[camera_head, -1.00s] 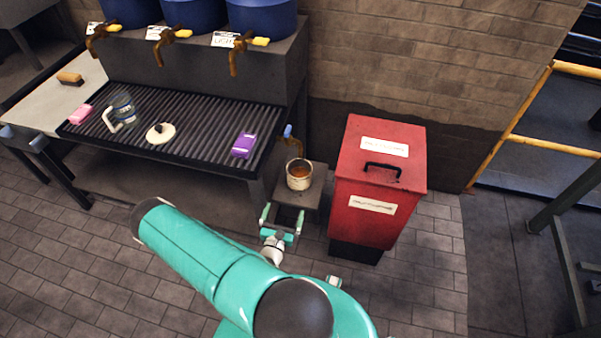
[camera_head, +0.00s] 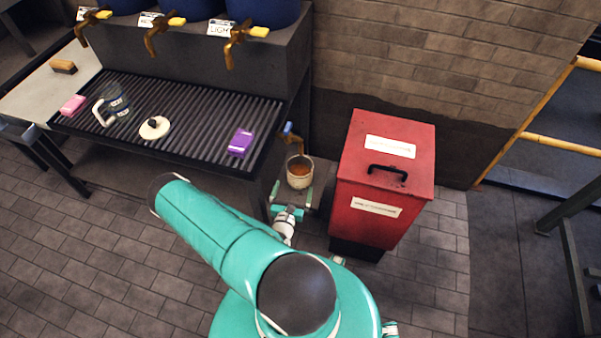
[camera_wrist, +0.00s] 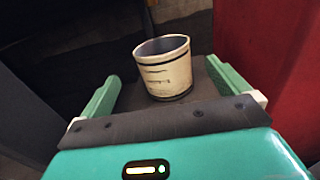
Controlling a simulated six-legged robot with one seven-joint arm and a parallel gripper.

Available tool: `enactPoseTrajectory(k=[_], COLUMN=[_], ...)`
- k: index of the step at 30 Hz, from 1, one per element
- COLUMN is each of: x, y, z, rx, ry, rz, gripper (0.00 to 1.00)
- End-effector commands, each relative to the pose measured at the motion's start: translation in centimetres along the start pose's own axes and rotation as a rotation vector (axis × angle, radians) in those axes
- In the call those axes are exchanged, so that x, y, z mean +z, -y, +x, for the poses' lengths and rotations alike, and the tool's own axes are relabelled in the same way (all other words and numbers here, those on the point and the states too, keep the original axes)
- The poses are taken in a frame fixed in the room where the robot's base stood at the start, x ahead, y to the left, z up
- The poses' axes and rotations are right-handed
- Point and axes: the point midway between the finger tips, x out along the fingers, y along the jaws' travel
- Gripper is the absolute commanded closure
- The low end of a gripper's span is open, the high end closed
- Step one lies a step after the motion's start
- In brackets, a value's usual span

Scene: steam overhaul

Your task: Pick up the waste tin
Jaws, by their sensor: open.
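The waste tin (camera_head: 299,178) is a small cream tin with dark bands and brown contents. It stands upright on a small dark stand below a tap, left of the red bin. It also shows in the wrist view (camera_wrist: 166,70), just ahead of and between the green fingers. My gripper (camera_head: 291,197) is open, with its fingers spread to the left and right of the tin's lower part in the head view. In the wrist view my gripper (camera_wrist: 170,92) holds nothing.
The red lidded bin (camera_head: 383,180) stands close on the right. The ribbed drainer (camera_head: 200,110) is at left, carrying a purple box (camera_head: 241,142), a glass mug (camera_head: 113,104) and a round lid (camera_head: 154,128). A brass tap (camera_head: 291,137) is just above the tin. Paved floor is clear at lower left.

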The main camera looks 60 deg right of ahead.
Motion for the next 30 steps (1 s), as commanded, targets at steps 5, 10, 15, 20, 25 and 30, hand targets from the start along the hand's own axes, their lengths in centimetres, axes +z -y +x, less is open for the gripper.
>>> enactPoseTrajectory(k=[5,10,15,20,25,30], x=[0.1,0.0,0.1,0.2,0.1,0.1], y=[0.1,0.1,0.2,0.3,0.3,0.2], z=[3.5,5.5,7.0,9.7,11.3,11.3], rx=[-0.003,-0.002,-0.004,-0.003,-0.001,-0.001], ry=[0.003,0.001,0.003,0.003,0.002,0.001], rz=[0.002,0.002,0.002,0.003,0.002,0.001], gripper=[0.0,0.0,0.0,0.0,0.0,0.0])
